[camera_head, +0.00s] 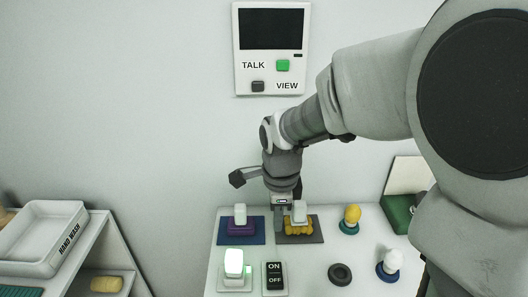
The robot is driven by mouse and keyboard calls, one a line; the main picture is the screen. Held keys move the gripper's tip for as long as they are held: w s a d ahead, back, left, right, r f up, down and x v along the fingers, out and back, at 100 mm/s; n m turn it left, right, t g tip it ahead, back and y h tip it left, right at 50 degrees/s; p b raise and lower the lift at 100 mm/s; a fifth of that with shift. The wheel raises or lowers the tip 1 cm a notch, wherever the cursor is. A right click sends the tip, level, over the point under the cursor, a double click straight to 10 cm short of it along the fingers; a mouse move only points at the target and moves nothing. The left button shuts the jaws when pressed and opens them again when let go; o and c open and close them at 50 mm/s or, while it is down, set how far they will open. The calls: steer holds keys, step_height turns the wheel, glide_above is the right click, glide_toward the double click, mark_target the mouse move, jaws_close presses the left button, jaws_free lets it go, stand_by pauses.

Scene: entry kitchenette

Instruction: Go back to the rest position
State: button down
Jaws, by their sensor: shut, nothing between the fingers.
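My gripper (281,222) hangs pointing down from my grey arm, which reaches in from the right. It is shut and holds nothing. It is low over the white table (308,262), at the left side of a yellow item (298,228) with a white block (299,210) on top. That item sits on a dark grey mat (310,239). I cannot tell whether the gripper touches it. The fingertips are small and partly lost against the things around them.
A purple item (240,228) on a blue mat, a lit white lamp (234,263), an ON/OFF switch (274,276), a black ring (340,274) and two bulbs stand nearby. A TALK/VIEW wall panel (271,48) hangs above. A HAND WASH basin (42,238) is at left.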

steer(key=s+d+r+n+t+p, duration=0.2)
steer(key=s+d+r+n+p, duration=0.1)
steer(key=s+r+n, duration=0.4)
steer(key=s+d+r+n+t+p, duration=0.2)
steer(key=s+d+r+n, duration=0.3)
steer(key=s+r+n, duration=0.3)
steer(key=shift+r+n+t+p, duration=0.3)
steer(key=shift+r+n+p, duration=0.25)
steer(key=shift+r+n, duration=0.85)
steer(key=shift+d+f+n, duration=0.1)
steer(key=shift+f+n, duration=0.2)
steer(key=shift+f, duration=0.05)
